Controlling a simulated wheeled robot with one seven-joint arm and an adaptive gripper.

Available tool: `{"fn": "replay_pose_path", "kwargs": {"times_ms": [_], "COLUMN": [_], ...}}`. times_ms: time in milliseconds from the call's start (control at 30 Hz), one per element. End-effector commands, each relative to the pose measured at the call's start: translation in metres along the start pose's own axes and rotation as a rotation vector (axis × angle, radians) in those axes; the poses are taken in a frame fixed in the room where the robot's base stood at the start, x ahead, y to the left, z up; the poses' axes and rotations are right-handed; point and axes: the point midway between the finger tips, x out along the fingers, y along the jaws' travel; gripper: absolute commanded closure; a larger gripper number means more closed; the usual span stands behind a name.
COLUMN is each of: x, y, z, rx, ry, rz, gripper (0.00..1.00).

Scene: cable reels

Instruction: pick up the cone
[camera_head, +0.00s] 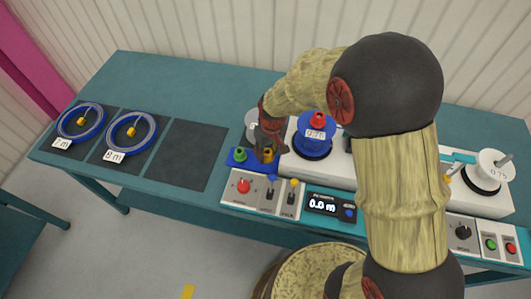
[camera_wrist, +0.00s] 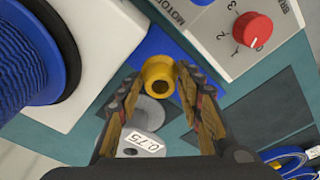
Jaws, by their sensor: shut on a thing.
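The yellow cone (camera_wrist: 158,78) is a small hollow piece with a dark hole, between my fingertips in the wrist view. In the head view the yellow cone (camera_head: 268,156) shows just under my gripper (camera_head: 268,147). My gripper (camera_wrist: 160,80) is shut on it, one finger on each side. The cone is at the blue holder (camera_head: 236,163); whether it touches the holder is hidden. A green cone (camera_head: 240,154) stands on the holder to the left. A red cone (camera_head: 318,118) sits on top of the blue reel (camera_head: 313,145).
A grey reel (camera_head: 252,118) labelled 0.75 stands behind my gripper. A control panel with a red knob (camera_head: 243,186) lies in front of the holder. Blue cable coils (camera_head: 82,121) lie on dark mats at the left; one mat (camera_head: 180,155) is empty. A white reel (camera_head: 492,168) is at the right.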

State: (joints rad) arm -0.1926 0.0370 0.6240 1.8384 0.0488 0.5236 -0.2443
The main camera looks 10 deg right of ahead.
Motion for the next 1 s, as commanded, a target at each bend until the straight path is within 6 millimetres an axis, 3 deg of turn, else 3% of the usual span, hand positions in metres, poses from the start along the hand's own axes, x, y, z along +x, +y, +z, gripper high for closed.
{"fn": "replay_pose_path", "kwargs": {"times_ms": [33, 300, 700, 1000], "x": [-0.013, -0.058, -0.093, -0.102], "y": [0.001, 0.004, 0.010, 0.011], "z": [0.006, 0.038, 0.101, 0.117], "rx": [0.002, 0.002, 0.001, 0.001], "ry": [0.002, 0.002, 0.001, 0.000], "rz": [0.001, 0.001, 0.001, 0.000], "gripper": [0.89, 0.89, 0.89, 0.89]}}
